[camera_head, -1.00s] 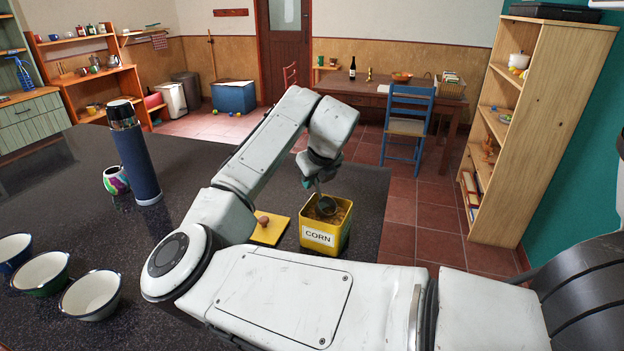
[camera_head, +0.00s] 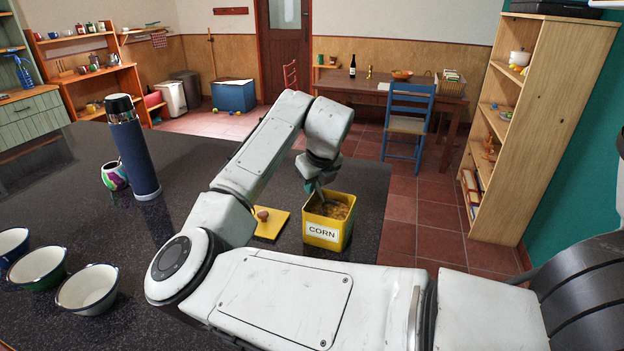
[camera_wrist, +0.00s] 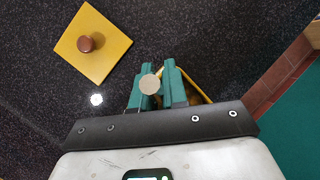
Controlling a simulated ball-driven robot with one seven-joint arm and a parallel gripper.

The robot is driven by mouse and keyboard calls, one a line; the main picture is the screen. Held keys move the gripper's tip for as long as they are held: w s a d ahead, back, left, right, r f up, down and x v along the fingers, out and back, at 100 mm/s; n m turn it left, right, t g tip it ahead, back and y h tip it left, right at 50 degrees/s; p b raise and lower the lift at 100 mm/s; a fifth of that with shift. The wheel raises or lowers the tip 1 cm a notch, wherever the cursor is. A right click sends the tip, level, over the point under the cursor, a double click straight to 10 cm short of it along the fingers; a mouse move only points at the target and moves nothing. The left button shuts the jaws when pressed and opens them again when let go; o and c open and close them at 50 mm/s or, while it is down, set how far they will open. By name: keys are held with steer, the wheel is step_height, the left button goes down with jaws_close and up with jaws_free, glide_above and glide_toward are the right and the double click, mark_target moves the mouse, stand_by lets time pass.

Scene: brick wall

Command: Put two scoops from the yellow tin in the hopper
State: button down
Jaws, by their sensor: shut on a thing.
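The yellow tin (camera_head: 322,232), labelled CORN, stands open on the dark counter with yellow-brown grains inside. My gripper (camera_head: 312,184) is just above the tin's back left rim. It is shut on a dark scoop (camera_head: 321,195), whose handle slants down into the tin; its bowl is hard to make out against the grains. In the wrist view the green fingers (camera_wrist: 158,88) hold the scoop's handle, with its round pale end (camera_wrist: 150,84) between them. Part of the tin (camera_wrist: 194,92) shows behind the fingers. I see no hopper in these views.
A yellow lid (camera_head: 270,228) with a brown knob lies left of the tin; it also shows in the wrist view (camera_wrist: 108,52). A blue flask (camera_head: 135,155), a colourful cup (camera_head: 114,177) and enamel bowls (camera_head: 88,290) stand farther left. The counter's right edge is near the tin.

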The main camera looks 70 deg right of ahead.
steer(key=shift+s+a+f, duration=0.15)
steer(key=shift+s+f, duration=0.35)
steer(key=shift+f, duration=0.35)
steer(key=shift+w+d+r+g+y+p, duration=0.15)
steer(key=shift+w+r+p, duration=0.1)
steer(key=shift+r+p, duration=0.4)
steer(key=shift+w+d+r+g+y+p, duration=0.15)
steer(key=shift+w+r+p, duration=0.1)
steer(key=shift+r+p, duration=0.4)
step_height(320, 180, up, 7)
steer(key=w+g+y+p, duration=0.1)
steer(key=w+g+p, duration=0.1)
steer(key=p, duration=0.7)
steer(key=shift+d+g, duration=0.3)
steer(key=shift+d, duration=0.15)
steer(key=shift+r+p, duration=0.1)
steer(key=shift+p, duration=0.2)
steer(key=shift+a, duration=0.1)
